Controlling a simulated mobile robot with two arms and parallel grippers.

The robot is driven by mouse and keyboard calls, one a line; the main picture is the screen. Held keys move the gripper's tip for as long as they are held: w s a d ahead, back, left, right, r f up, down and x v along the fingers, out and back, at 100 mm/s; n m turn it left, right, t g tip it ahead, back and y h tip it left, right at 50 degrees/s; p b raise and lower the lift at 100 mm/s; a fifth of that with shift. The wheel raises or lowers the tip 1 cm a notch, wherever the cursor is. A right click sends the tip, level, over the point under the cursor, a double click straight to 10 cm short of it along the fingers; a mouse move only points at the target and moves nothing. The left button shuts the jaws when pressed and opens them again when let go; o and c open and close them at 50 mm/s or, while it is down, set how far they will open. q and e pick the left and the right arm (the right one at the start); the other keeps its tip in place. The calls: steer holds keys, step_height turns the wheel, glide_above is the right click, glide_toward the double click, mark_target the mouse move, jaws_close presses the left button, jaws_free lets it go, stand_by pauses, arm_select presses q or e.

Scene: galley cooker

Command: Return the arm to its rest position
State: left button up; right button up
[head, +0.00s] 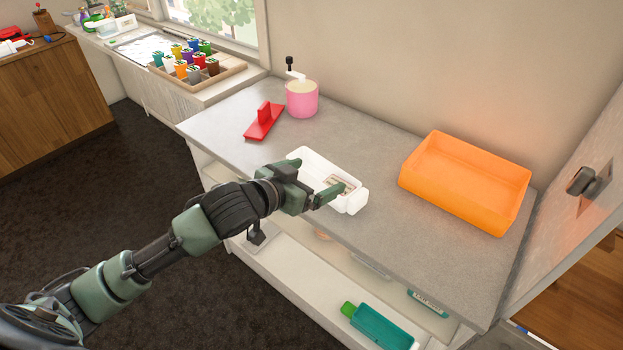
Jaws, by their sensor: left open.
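My left arm reaches in from the lower left. My left gripper (318,182) is open over the near left side of a white box (352,204) on the grey counter. Something small and brownish lies inside the box, partly hidden by a finger. I cannot tell whether the fingers touch the box. My right gripper does not show.
An orange tray (465,196) stands at the counter's right. A red handled block (264,124) and a pink pot (302,100) stand farther back. A teal bottle (380,328) lies on the shelf below. The counter between box and tray is clear.

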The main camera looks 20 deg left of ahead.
arm_select(q)
steer(key=shift+s+a+r, duration=0.1)
steer(key=shift+s+r, duration=0.1)
steer(key=shift+s, duration=0.15)
steer(key=s+a+f+n+g+y, duration=0.1)
steer(key=s+f+g, duration=0.2)
steer(key=s+f, duration=0.5)
steer(key=s+a+f+g+y, duration=0.1)
steer(key=s+f+g+y, duration=0.2)
steer(key=s, duration=0.8)
steer(key=s+f+n+g, duration=0.1)
steer(key=s+f+g, duration=0.2)
steer(key=s+f, duration=0.6)
step_height(320, 180, down, 24)
steer(key=s+g, duration=0.2)
steer(key=s, duration=0.1)
steer(key=s+a+f, duration=0.3)
steer(key=s+f, duration=1.3)
steer(key=shift+s+f+g+y, duration=0.2)
steer(key=shift+g+y, duration=0.1)
steer(key=shift+g, duration=0.1)
